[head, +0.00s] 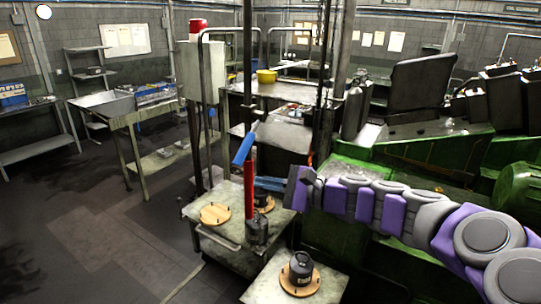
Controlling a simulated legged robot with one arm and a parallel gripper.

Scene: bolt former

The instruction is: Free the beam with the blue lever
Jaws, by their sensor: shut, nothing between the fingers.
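The blue lever (243,149) is a short tilted bar at the top of a red upright post (249,184). The post stands on a dark base (257,229) on a small metal cart. Which part is the beam cannot be told for sure.
A wooden disc (214,214) lies on the metal cart (226,235). A dark weight (300,265) on another wooden disc sits on a stand in front. A green machine (345,222) stands behind my arm at right. Floor is free at left (90,235).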

